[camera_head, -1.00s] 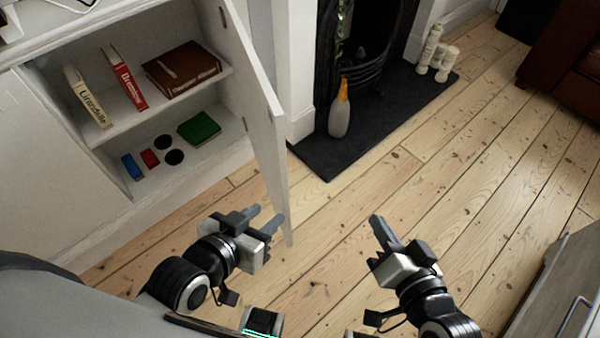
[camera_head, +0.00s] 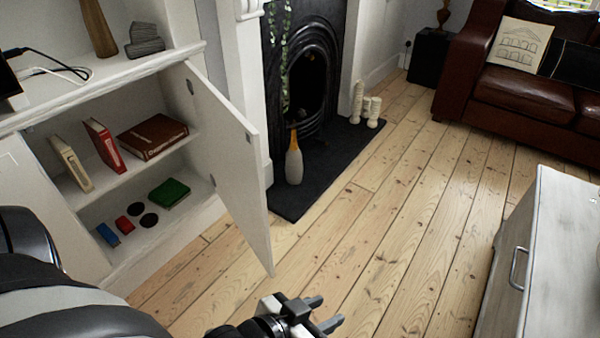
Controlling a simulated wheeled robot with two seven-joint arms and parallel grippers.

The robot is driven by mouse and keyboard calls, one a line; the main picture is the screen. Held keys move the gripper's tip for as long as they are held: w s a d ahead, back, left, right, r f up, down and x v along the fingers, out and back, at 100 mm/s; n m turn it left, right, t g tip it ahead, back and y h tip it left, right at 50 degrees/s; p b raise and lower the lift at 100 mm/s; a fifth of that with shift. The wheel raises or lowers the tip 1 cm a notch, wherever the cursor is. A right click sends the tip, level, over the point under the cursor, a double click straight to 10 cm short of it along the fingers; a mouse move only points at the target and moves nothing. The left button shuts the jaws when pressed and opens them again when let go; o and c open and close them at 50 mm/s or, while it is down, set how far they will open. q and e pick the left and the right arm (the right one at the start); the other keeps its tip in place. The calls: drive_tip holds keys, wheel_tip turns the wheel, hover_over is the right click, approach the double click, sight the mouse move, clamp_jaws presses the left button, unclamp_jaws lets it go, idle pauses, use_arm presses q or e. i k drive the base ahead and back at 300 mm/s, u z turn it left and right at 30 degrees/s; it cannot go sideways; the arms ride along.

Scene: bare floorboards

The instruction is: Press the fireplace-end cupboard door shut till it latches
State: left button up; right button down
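The fireplace-end cupboard door (camera_head: 232,165) is white and stands wide open, swung out into the room from its hinges beside the fireplace. Behind it the open cupboard (camera_head: 85,196) shows books on a shelf and small items below. My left gripper (camera_head: 325,312) is at the bottom of the head view, to the right of and nearer than the door's lower corner. Its two fingers are apart with nothing visible between them. It does not appear to touch the door. My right gripper is out of the picture.
The fireplace (camera_head: 300,75) has a dark hearth (camera_head: 325,170) with a bottle vase (camera_head: 294,165) and candles (camera_head: 366,108) on it. A pale cabinet (camera_head: 550,260) stands at the right. A brown sofa (camera_head: 520,90) is at the back right. The floorboards between are clear.

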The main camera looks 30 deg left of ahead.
sight(231, 145)
drive_tip(key=u, duration=0.7)
drive_tip(key=i, duration=1.05)
drive_tip(key=u, duration=1.05)
